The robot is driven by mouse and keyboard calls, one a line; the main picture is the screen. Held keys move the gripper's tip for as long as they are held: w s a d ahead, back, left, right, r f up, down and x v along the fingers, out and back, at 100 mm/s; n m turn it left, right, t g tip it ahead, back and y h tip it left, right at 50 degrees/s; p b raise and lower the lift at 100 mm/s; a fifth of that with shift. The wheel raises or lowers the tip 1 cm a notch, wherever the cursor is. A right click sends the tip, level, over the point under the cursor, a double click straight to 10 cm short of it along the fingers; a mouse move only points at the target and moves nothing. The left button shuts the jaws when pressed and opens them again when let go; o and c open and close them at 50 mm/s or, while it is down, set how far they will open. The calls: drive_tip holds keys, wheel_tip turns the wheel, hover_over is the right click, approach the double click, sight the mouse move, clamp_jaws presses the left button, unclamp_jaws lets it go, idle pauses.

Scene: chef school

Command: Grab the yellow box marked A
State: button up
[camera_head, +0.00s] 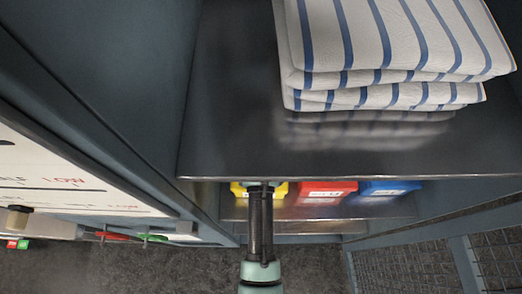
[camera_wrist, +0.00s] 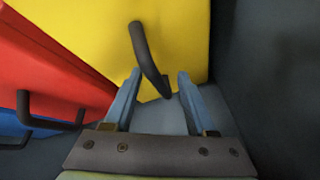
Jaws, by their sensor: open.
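In the head view, a yellow box (camera_head: 278,190) stands on the shelf below the upper shelf, mostly hidden by my arm and the shelf edge. In the wrist view, the yellow box (camera_wrist: 80,28) fills the upper middle, with a dark curved handle (camera_wrist: 146,58) on its face. My gripper (camera_wrist: 158,82) is open, with one finger on each side of the handle's lower end. I cannot tell whether the fingers touch the box. The letter A is not visible. In the head view, the gripper itself is hidden under the upper shelf.
A red box (camera_head: 322,190) and a blue box (camera_head: 388,188) stand to the right of the yellow one in the head view. Folded striped towels (camera_head: 390,50) lie on the upper shelf (camera_head: 230,130). A dark wall (camera_wrist: 270,80) is close on the right in the wrist view.

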clamp_jaws()
drive_tip(key=shift+d, duration=0.1)
idle(1.1)
drive_tip(key=shift+w+r, duration=0.1)
drive_tip(key=shift+r, duration=0.05)
